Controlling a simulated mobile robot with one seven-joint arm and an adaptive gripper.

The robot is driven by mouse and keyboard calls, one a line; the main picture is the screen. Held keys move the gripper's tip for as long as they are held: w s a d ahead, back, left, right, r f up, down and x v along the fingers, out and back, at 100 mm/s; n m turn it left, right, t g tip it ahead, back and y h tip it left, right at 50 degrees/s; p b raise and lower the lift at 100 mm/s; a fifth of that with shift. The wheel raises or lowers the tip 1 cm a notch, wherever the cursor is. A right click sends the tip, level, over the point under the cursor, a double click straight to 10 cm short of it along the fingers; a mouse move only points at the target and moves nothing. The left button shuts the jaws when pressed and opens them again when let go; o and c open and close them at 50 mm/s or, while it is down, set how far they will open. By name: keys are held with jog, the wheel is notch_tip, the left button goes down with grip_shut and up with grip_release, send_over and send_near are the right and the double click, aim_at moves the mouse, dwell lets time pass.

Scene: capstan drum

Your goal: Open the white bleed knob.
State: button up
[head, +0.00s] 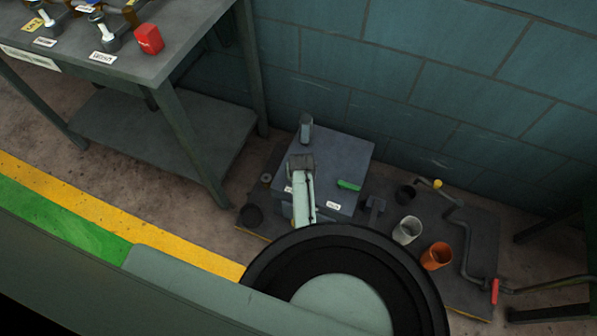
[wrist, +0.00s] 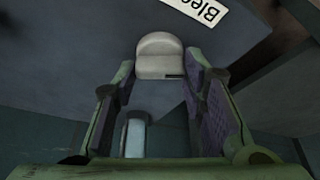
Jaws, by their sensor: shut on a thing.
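The white bleed knob (wrist: 160,52) shows in the wrist view as a pale, rounded block with a dark slot low on its right side. My gripper (wrist: 160,70) is shut on it, one purple-padded finger at each side. A white label (wrist: 198,8) beginning "Blee" lies just above the knob in that view, partly cut off. In the head view the knob is not to be made out; my own arm hides the front of the grey-blue box (head: 340,155).
A green lever (head: 348,185) and a grey post (head: 306,128) are on the box. A white cup (head: 406,230), an orange cup (head: 436,256) and a cranked pipe with a red grip (head: 495,290) stand at the right. A metal table (head: 165,50) is at the left; the tiled wall is close behind.

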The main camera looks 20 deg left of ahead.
jog(key=m+h, duration=0.2)
jog(key=m, duration=0.3)
jog(key=shift+a, duration=0.15)
jog(key=shift+m, duration=0.3)
dwell(0.3)
jog(key=o, duration=1.2)
jog(key=shift+c, duration=0.2)
jog(key=v, duration=1.2)
jog(key=shift+s, duration=0.2)
jog(key=shift+a, duration=0.1)
